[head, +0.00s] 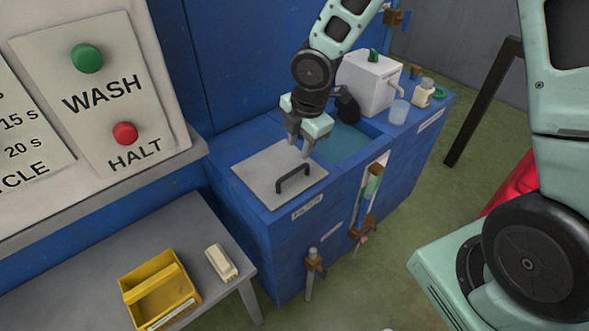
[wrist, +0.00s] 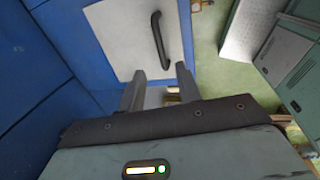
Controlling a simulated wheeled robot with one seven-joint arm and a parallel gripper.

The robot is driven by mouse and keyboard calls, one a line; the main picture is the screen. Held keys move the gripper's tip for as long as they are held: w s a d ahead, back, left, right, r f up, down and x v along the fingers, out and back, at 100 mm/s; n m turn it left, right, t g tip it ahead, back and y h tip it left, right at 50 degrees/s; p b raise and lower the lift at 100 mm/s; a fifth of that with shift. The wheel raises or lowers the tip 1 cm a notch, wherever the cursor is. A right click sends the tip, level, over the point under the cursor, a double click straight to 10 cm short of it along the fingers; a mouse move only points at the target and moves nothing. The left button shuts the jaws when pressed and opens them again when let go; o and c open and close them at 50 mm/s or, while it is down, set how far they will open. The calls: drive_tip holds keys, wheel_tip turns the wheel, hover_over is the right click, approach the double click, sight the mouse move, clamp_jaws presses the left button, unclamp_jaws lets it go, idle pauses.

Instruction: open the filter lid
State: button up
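The filter lid (head: 258,187) is a flat light-grey plate lying shut on the top of the blue cabinet, above a white label reading FILTER (head: 307,207). Its dark bar handle (head: 293,177) stands up near the lid's right edge. My gripper (head: 299,151) is above the back right part of the lid, pointing down. Its fingers are apart with nothing between them, and it is clear of the handle. In the wrist view the lid (wrist: 115,40) and handle (wrist: 158,42) show ahead of the open fingertips (wrist: 160,70).
A blue-walled open basin (head: 345,143) lies behind the lid. A white box (head: 370,83), a clear cup (head: 399,112) and a small bottle (head: 424,93) stand at the back. A grey bench holds a yellow tray (head: 132,284) and a cream block (head: 221,262). The wash panel (head: 105,92) is at left.

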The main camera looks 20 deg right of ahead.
sight(294, 171)
drive_tip(key=f, duration=0.3)
drive_tip(key=w+f, duration=0.1)
drive_tip(key=f, duration=0.2)
drive_tip(key=f+b, duration=0.1)
drive_tip(key=f, duration=0.2)
drive_tip(key=shift+w+a+f, duration=0.1)
drive_tip(key=shift+w+a, duration=0.2)
drive_tip(key=shift+w, duration=0.05)
clamp_jaws()
